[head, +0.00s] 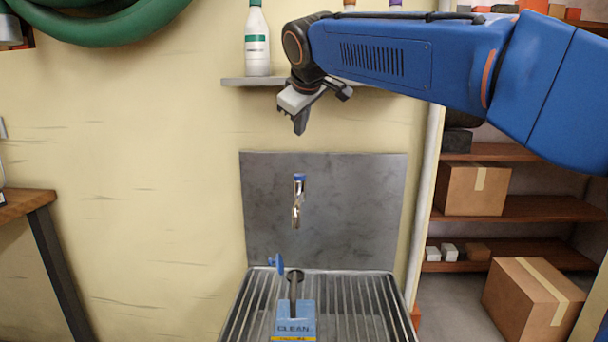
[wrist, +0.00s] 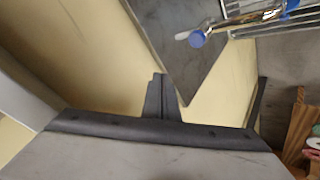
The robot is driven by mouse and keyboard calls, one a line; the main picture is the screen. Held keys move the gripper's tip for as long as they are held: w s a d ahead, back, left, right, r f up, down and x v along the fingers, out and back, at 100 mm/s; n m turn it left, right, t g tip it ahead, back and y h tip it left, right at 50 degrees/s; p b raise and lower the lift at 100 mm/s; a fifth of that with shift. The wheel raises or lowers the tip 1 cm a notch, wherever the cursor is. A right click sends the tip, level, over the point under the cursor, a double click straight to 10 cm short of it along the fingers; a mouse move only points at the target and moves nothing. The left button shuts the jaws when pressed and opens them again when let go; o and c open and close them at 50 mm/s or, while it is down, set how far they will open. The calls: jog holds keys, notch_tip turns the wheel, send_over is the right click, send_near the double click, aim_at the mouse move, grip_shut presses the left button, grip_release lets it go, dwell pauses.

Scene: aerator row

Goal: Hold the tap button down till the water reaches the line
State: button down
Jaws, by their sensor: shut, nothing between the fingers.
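The chrome tap (head: 296,212) sticks out from a grey metal wall panel, with its blue button (head: 299,177) on top. In the wrist view the blue button (wrist: 197,39) shows at the upper right, with the tap (wrist: 245,18) behind it. My gripper (head: 300,128) is shut and empty, pointing down above the panel's top edge. It is well above the button and touches nothing; its closed fingers (wrist: 162,97) show in the wrist view. A blue container marked CLEAN (head: 296,322) stands below the tap, cut off by the frame. I see no water stream or level.
A ribbed metal drain tray (head: 245,315) lies under the tap, with a small blue handle (head: 278,264) at its back. A shelf (head: 240,82) with a white bottle (head: 257,45) is behind my gripper. A pale pipe (head: 427,170) and box shelves stand right. Space between gripper and button looks clear.

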aim_at(301, 176)
jog(key=shift+f, duration=0.1)
jog(key=shift+f, duration=4.3)
jog(key=shift+f, duration=0.1)
jog(key=shift+f, duration=0.35)
jog(key=shift+f, duration=0.55)
dwell(2.6)
